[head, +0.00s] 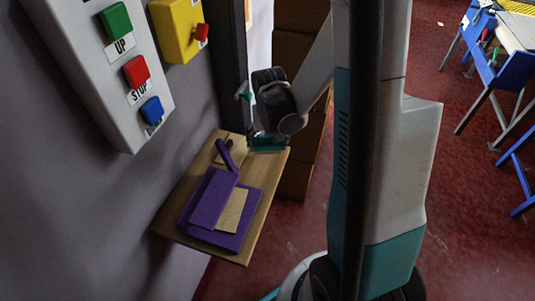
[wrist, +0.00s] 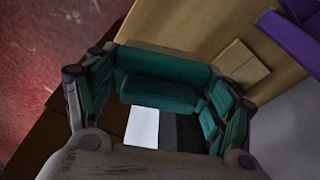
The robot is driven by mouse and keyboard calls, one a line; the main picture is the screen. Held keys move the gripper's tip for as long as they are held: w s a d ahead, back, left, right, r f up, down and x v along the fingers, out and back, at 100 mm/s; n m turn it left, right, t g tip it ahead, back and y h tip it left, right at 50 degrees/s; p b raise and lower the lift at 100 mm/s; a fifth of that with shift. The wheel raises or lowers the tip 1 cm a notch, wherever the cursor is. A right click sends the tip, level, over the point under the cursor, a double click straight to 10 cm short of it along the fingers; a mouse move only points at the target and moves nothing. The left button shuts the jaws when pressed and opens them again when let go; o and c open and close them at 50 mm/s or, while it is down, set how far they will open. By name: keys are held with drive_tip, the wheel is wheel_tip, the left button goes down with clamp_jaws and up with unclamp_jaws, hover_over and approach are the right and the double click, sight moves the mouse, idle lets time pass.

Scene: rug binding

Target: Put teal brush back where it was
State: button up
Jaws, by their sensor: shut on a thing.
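The teal brush (wrist: 160,93) shows in the wrist view as a teal block spanning the space between the fingers of my gripper (wrist: 165,75). My gripper is shut on it; the fingers are also teal, so their edges are hard to tell apart. In the head view my gripper (head: 267,137) points down at the far right corner of a wooden shelf (head: 170,221), with teal (head: 267,149) at its tip. I cannot tell whether the brush touches the shelf.
A purple folder-like object (head: 211,200) with a tan card (head: 234,211) lies on the shelf, with a purple stick (head: 226,155) behind it. A button panel (head: 125,75) and a yellow box (head: 178,29) are on the left wall. Brown boxes (head: 298,165) stand behind the shelf.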

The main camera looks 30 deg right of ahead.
sight(268, 151)
drive_tip(key=shift+f+b, duration=0.85)
drive_tip(key=shift+f, duration=1.4)
drive_tip(key=shift+f, duration=0.1)
drive_tip(key=o, duration=1)
drive_tip(key=shift+o, duration=0.2)
drive_tip(key=r+p, duration=0.1)
drive_tip(key=r, duration=0.3)
drive_tip(key=s+r+p, duration=0.1)
drive_tip(key=r+p, duration=0.1)
drive_tip(key=r, duration=0.2)
drive_tip(key=a+r+p, duration=0.1)
drive_tip(key=r, duration=0.3)
drive_tip(key=shift+s+r+p, duration=0.1)
drive_tip(key=shift+s+p, duration=0.2)
drive_tip(key=shift+s, duration=0.05)
